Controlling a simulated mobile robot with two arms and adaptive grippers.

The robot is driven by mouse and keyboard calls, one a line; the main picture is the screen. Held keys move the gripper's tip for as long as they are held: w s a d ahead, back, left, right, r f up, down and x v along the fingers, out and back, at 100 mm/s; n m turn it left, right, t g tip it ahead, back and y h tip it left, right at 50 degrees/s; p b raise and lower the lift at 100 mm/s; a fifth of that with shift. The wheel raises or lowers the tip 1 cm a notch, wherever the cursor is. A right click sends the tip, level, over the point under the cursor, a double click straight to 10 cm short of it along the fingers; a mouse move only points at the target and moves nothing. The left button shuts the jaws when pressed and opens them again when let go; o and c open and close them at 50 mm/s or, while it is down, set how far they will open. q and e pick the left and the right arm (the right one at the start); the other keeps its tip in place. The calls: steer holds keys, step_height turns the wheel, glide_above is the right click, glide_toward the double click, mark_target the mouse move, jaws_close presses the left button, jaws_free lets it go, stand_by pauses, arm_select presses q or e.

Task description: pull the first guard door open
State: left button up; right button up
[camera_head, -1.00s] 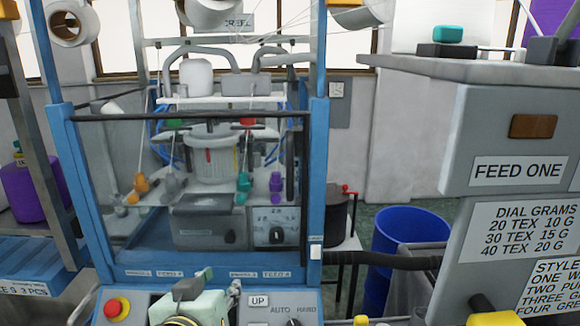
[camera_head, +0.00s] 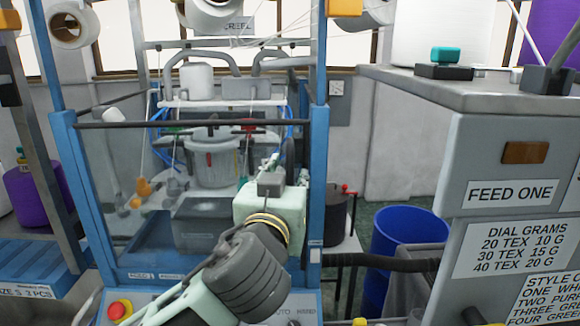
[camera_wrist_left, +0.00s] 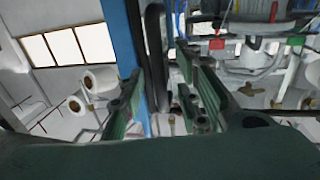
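The first guard door (camera_head: 140,225) is a clear panel with a dark top rail, closed across the front of the blue-framed knitting machine. Its handle is a dark upright bar near the right post, largely hidden behind my gripper in the head view. In the left wrist view the handle (camera_wrist_left: 157,60) stands between my two green fingers. My left gripper (camera_head: 277,170) is raised at the door's right side, and its fingers (camera_wrist_left: 162,98) are spread, one on each side of the bar, with gaps showing. My right gripper is not in view.
A control panel with a red stop button (camera_head: 120,308) lies below the door. A grey cabinet marked FEED ONE (camera_head: 450,170) stands at the right, with a blue bin (camera_head: 396,232) beside it. A dark hose (camera_head: 380,261) runs between machine and cabinet.

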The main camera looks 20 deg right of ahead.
arm_select(q)
steer(key=shift+x, duration=1)
jaws_close()
